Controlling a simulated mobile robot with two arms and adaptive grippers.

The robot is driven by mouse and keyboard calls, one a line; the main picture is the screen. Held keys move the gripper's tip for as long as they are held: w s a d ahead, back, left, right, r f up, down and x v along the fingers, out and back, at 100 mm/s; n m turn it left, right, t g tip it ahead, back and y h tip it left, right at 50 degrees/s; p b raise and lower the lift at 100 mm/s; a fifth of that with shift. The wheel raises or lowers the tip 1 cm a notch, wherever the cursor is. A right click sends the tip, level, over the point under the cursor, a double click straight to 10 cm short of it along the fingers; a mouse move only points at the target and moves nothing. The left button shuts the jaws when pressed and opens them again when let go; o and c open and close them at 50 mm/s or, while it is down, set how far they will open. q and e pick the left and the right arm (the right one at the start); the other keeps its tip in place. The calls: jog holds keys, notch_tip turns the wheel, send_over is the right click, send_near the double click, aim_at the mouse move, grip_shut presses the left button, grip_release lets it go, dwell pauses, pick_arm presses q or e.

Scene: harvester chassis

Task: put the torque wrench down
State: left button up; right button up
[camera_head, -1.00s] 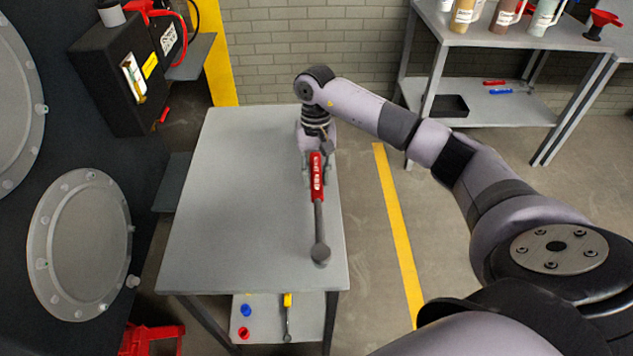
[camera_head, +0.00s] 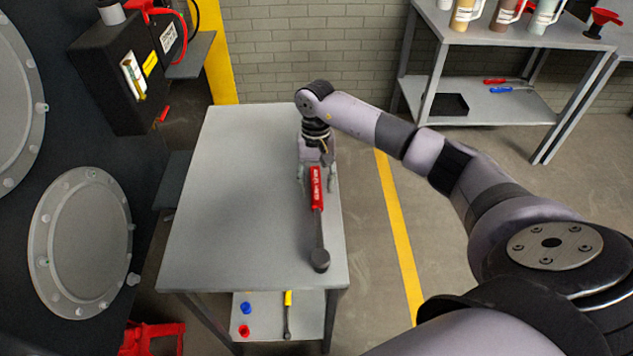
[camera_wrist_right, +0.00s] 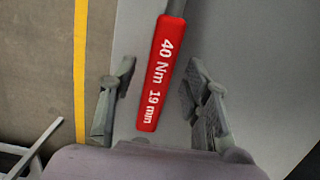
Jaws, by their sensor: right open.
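The torque wrench (camera_head: 318,215) has a red handle marked "40 Nm 19 mm" and a grey shaft with a round head. It lies on the grey table top (camera_head: 230,200) near its right edge, head toward the front. My right gripper (camera_head: 317,188) is at the handle's far end. In the right wrist view, the open fingers of the gripper (camera_wrist_right: 160,105) stand on either side of the red handle (camera_wrist_right: 160,75), with gaps on both sides. My left gripper is not in view.
The table's lower shelf (camera_head: 265,325) holds a blue and a red part and a yellow-handled tool. A dark panel with round covers (camera_head: 82,243) stands left. A rack (camera_head: 520,105) with bottles stands back right. The table's left half is clear.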

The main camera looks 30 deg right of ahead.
jog(key=shift+r, duration=0.15)
jog(key=shift+w+r, duration=0.1)
jog(key=shift+r, duration=0.15)
notch_tip(320, 180, up, 11)
jog(key=w+d+b, duration=0.1)
jog(key=b, duration=0.1)
jog(key=shift+w+r, duration=0.15)
jog(key=shift+w, duration=0.1)
dwell(0.3)
